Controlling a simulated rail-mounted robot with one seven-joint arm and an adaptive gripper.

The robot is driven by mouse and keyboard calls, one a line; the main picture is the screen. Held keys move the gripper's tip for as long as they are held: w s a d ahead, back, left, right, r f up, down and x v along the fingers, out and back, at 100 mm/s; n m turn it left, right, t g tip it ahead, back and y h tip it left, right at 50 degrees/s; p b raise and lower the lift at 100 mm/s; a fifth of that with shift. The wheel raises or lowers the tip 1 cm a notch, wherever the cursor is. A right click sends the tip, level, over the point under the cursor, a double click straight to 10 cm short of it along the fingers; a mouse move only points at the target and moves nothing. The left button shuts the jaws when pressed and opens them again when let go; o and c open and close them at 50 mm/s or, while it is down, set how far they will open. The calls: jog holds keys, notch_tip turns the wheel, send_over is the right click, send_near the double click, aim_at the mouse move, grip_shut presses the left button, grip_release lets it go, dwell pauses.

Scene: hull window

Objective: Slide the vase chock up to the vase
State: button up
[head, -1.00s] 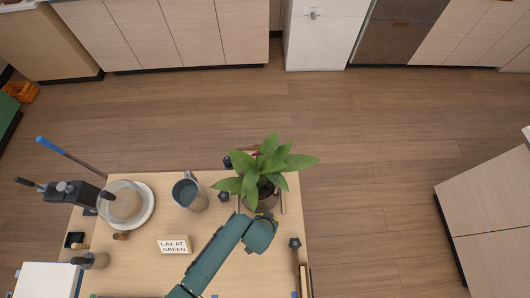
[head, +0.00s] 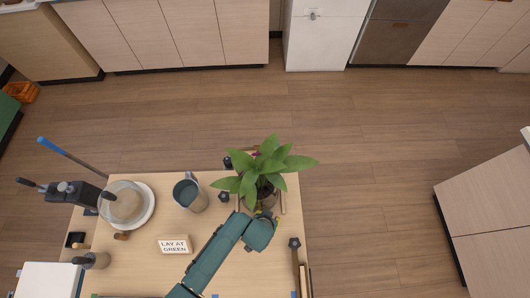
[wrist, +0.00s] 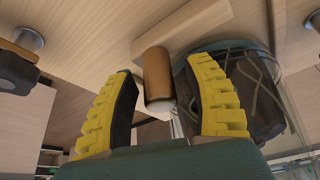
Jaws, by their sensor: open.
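The vase (wrist: 242,85) is clear glass with dark contents and stems, at the right in the wrist view. In the head view a leafy plant (head: 262,172) rises from it and hides much of it. A pale wooden block (wrist: 182,30) with a brown round peg (wrist: 156,75) stands beside the vase and looks like the vase chock. My gripper (wrist: 165,98) is open, its yellow fingers either side of the peg, the right finger overlapping the vase in the picture. I cannot tell whether they touch. In the head view my gripper (head: 266,216) is at the vase's near side.
A grey mug (head: 190,194), a "LAY AT GREEN" sign (head: 173,245) and a white plate (head: 147,205) are on the table to the left. Black knobs stand near the vase, one (head: 224,197) left and one (head: 294,243) right. The table's right edge is close.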

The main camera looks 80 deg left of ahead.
jog(key=p+v, duration=0.6)
jog(key=shift+r+p, duration=0.25)
jog(key=shift+p, duration=0.05)
dwell(0.5)
